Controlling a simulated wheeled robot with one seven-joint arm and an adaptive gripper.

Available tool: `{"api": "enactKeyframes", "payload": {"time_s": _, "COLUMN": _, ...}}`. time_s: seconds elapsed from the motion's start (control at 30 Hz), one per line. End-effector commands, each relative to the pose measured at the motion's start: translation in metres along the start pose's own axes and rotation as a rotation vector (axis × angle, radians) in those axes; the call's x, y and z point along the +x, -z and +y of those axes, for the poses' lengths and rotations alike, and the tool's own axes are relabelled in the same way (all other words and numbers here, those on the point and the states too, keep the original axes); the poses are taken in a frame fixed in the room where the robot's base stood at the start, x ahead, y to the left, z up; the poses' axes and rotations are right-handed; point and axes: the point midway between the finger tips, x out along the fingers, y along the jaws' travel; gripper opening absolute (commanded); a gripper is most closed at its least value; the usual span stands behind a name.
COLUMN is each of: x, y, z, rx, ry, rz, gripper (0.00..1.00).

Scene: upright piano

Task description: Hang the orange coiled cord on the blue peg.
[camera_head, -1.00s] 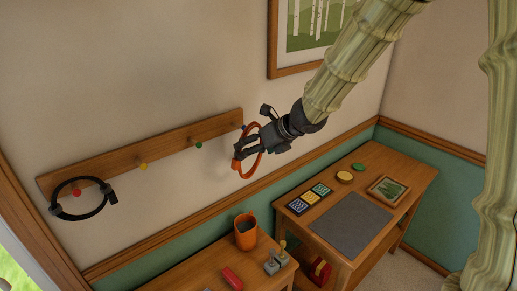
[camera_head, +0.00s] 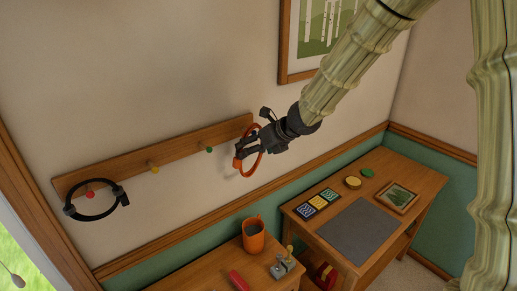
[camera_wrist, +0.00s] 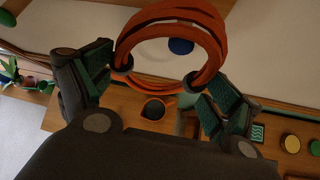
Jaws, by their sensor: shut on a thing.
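The orange coiled cord (camera_head: 247,175) is a thick ring of several turns, held up in front of the wall near the right end of the peg rack (camera_head: 120,170). My gripper (camera_head: 243,157) is shut on it; in the wrist view my gripper (camera_wrist: 158,74) has a finger at each side of the coil (camera_wrist: 210,32). The blue peg (camera_wrist: 181,46) shows through the coil's opening in the wrist view. Whether the peg's tip is inside the ring or behind it, I cannot tell. In the head view the cord and gripper mostly cover the blue peg.
A black coil (camera_head: 88,216) hangs at the red peg (camera_head: 90,194). Yellow (camera_head: 154,169) and green (camera_head: 209,149) pegs are bare. Below stand an orange mug (camera_head: 253,237) and a desk with a grey mat (camera_head: 357,230). A framed picture (camera_head: 330,30) hangs behind my arm.

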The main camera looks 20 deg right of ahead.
Motion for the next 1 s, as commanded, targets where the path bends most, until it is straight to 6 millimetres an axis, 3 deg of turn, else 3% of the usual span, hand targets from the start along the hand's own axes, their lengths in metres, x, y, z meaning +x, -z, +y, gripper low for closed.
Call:
{"api": "enactKeyframes", "payload": {"time_s": 0.5, "x": 0.016, "y": -0.018, "z": 0.000, "rx": 0.000, "ry": 0.000, "rz": -0.002, "gripper": 0.61}}
{"api": "enactKeyframes", "payload": {"time_s": 1.0, "x": 0.033, "y": -0.018, "z": -0.002, "rx": -0.001, "ry": 0.000, "rz": 0.000, "gripper": 0.61}}
